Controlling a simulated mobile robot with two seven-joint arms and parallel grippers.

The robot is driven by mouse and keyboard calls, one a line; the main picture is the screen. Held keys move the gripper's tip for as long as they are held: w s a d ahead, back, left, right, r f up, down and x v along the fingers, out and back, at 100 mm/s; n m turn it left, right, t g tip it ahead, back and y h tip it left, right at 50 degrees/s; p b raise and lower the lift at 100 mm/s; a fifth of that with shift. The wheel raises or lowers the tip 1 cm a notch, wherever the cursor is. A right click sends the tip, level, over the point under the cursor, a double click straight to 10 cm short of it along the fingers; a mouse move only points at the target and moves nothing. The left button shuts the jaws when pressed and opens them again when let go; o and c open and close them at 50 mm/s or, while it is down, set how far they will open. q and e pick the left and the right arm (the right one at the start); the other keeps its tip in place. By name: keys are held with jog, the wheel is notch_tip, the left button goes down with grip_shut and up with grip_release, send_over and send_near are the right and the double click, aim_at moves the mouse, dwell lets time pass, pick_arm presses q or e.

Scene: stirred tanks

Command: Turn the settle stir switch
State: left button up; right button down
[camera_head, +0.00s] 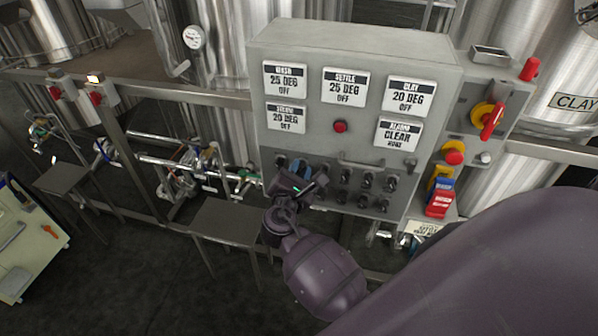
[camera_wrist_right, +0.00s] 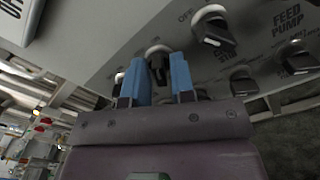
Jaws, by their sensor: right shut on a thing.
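A grey control panel (camera_head: 300,110) stands ahead, with a signboard reading SETTLE 25 DEG OFF (camera_head: 345,86) on its upper part. Rows of black switch knobs sit along its lower part. My right gripper (camera_head: 299,167) is at the left end of these knobs. In the right wrist view its blue fingers (camera_wrist_right: 158,76) stand on either side of a black switch knob (camera_wrist_right: 157,62) and are shut on it. The label of this knob is hidden or too small to read. My left gripper is not in view.
Other knobs are close to the right of the held one, such as a black knob (camera_wrist_right: 212,28) and the FEED PUMP knob (camera_wrist_right: 297,58). A bar handle (camera_head: 361,164) and a red lamp (camera_head: 340,127) are on the panel. A small table (camera_head: 226,220) stands below left.

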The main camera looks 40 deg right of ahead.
dwell(0.3)
jog(key=c, duration=1.2)
grip_release()
jog(key=shift+s+a, duration=0.1)
jog(key=b+v, duration=0.1)
jog(key=v, duration=0.9)
jog(key=shift+s+a, duration=0.15)
jog(key=shift+a, duration=0.05)
